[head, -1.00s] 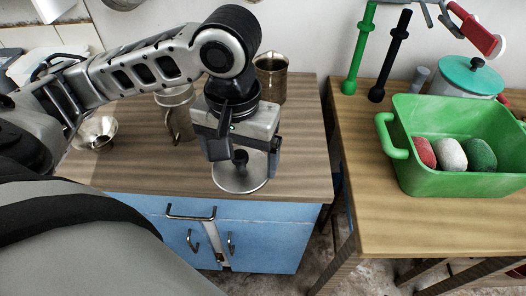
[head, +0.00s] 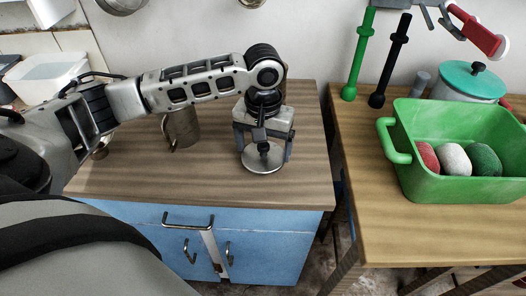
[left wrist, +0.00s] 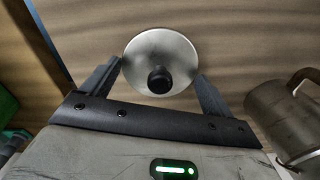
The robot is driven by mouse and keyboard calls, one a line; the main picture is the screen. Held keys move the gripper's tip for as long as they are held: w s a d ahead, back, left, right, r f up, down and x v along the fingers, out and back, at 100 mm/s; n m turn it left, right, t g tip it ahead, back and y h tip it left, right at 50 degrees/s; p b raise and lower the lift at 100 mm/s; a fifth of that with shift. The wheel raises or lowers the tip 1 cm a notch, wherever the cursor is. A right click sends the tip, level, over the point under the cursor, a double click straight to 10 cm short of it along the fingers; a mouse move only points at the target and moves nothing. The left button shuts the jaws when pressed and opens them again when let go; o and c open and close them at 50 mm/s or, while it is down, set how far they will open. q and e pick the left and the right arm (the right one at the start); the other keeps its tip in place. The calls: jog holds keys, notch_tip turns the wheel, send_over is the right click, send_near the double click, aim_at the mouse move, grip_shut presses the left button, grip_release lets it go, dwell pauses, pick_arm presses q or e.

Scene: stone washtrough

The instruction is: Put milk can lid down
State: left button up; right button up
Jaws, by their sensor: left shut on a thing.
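The milk can lid (head: 263,160) is a round, flat, shiny metal disc with a dark knob. It lies level, low over the brown wooden counter (head: 215,185); I cannot tell whether it touches the wood. My left gripper (head: 263,146) is above it and shut on it. My right gripper is not in view.
A metal can (head: 182,128) with a handle stands left of the gripper, partly hidden by my arm. A second table (head: 385,215) at the right holds a green tub (head: 450,180) and a teal-lidded pot (head: 468,80). A gap separates the tables. The counter's front right is clear.

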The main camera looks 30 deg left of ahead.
aim_at(263, 145)
pick_arm(q)
notch_tip(263, 145, down, 2)
jog(key=shift+f, duration=0.1)
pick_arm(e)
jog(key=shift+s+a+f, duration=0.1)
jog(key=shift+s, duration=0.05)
pick_arm(q)
jog(key=o, duration=0.5)
jog(key=shift+o, duration=1.3)
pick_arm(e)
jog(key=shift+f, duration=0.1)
pick_arm(q)
notch_tip(263, 145, up, 12)
jog(key=shift+r+p, duration=0.15)
jog(key=shift+p, duration=0.45)
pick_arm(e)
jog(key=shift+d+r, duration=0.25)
